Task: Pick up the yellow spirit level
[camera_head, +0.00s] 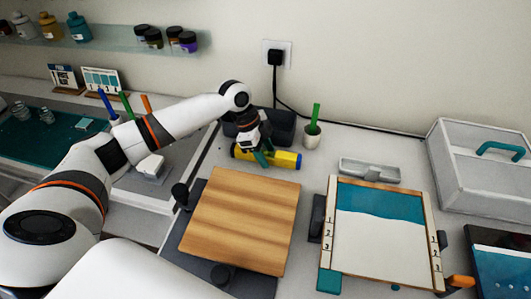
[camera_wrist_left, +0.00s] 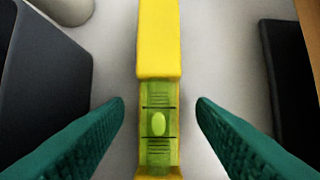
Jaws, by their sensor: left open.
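The yellow spirit level (camera_head: 284,160) lies on the white worktop behind the wooden board, with a blue end at its right. My left gripper (camera_head: 262,157) is over the level's left-middle part and hides some of it. In the left wrist view the level (camera_wrist_left: 159,40) runs upright through the middle, its green bubble vial near the bottom. The open teal fingers of my left gripper (camera_wrist_left: 160,112) stand on either side of the level, with a gap on each side. My right gripper does not show.
A wooden board (camera_head: 238,215) lies in front of the level. A dark box (camera_head: 281,125) stands close behind it. A white cup with a green stick (camera_head: 312,137) and a grey tray (camera_head: 369,170) are to the right. A framed teal-and-white panel (camera_head: 380,245) lies at the front right.

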